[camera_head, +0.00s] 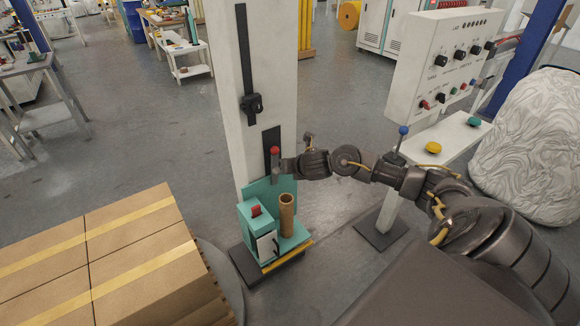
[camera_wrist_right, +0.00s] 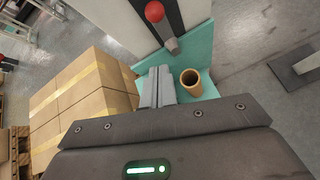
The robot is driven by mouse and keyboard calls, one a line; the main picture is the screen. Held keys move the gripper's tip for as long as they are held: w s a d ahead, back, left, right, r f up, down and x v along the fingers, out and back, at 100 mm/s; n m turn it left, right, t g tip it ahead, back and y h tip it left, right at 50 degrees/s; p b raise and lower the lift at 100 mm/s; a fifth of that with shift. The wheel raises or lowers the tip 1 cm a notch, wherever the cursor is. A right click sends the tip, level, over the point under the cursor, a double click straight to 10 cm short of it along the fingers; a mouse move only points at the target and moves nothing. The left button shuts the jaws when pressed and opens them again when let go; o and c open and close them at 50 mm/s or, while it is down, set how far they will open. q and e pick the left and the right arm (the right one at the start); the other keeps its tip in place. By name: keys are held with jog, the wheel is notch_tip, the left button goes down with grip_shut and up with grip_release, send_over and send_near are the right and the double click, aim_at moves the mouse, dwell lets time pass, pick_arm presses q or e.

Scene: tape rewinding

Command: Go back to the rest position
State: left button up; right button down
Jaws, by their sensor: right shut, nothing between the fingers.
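My right arm reaches in from the right in the head view, and its gripper (camera_head: 277,171) is in front of the white column, by the red-knobbed lever (camera_head: 274,151). In the right wrist view the gripper's fingers (camera_wrist_right: 157,86) are together with nothing between them. The red knob (camera_wrist_right: 154,12) and its grey stem show just beyond the fingertips; I cannot tell whether they touch. Below the gripper is the teal machine (camera_head: 254,228) with a red switch (camera_head: 256,211) and an upright brown cardboard tube (camera_head: 287,216). My left gripper is not in view.
The white column (camera_head: 228,110) stands in the middle. Taped cardboard boxes (camera_head: 95,258) are stacked at the lower left. A control panel (camera_head: 440,66) and a shelf with a yellow button (camera_head: 433,148) are at the right. A white wrapped bundle (camera_head: 530,145) stands far right.

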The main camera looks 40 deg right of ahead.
jog(key=shift+s+r, duration=0.2)
jog(key=shift+s, duration=0.1)
dwell(0.4)
